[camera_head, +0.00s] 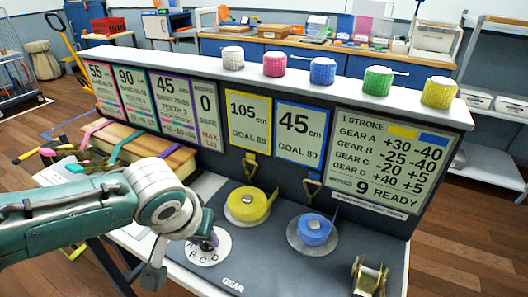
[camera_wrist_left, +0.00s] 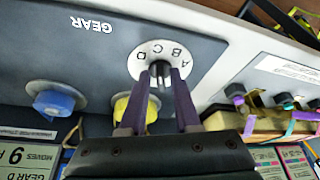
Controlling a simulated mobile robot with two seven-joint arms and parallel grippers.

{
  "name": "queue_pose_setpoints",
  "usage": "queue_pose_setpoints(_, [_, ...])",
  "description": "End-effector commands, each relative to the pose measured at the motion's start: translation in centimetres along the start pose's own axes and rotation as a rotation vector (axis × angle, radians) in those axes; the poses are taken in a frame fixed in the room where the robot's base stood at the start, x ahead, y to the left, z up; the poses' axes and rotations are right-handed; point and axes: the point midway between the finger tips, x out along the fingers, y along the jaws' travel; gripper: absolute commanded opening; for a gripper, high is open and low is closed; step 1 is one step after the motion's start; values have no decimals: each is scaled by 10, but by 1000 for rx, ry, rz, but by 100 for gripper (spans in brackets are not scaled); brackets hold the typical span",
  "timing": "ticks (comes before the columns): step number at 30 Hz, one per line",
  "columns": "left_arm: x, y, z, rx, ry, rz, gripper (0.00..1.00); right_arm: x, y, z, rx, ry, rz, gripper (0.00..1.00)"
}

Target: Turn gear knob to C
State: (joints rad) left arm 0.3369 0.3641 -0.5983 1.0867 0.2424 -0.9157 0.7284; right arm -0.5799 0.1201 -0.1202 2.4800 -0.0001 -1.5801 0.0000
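The gear knob (camera_wrist_left: 158,70) is a small dark knob on a round white dial (camera_wrist_left: 147,54) lettered A, B, C, D. The dial also shows in the head view (camera_head: 211,258), on the grey panel by the word GEAR. My left gripper (camera_head: 207,240) is down at the dial. In the left wrist view its two purple fingers (camera_wrist_left: 161,78) stand on either side of the knob. I cannot tell whether they touch it. Which letter the knob points to is not clear. The fingers and wrist hide part of the dial in the head view. My right gripper is not in view.
A yellow strap reel (camera_head: 248,204) and a blue strap reel (camera_head: 314,230) sit on the panel, with a brass piece (camera_head: 369,276) at right. Behind stands a wall of number cards, with a gear chart (camera_head: 385,160) at right. Several colored rolls line its top.

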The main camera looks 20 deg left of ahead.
Motion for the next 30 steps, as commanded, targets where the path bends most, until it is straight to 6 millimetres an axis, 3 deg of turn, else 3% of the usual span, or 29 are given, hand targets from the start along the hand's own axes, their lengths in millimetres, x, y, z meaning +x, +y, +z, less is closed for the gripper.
queue_pose_setpoints(3, [0, 0, 0, 1, 0, 0, 44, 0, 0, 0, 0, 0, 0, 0])
queue_pose_setpoints(13, [-7, 0, -1, 1, 1, 0, 44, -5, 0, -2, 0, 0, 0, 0])
queue_pose_setpoints(22, [-59, 0, -2, 2, 2, 1, 44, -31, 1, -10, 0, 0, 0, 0])
queue_pose_setpoints(30, [-93, 0, 0, 1, 1, 0, 44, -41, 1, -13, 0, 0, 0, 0])
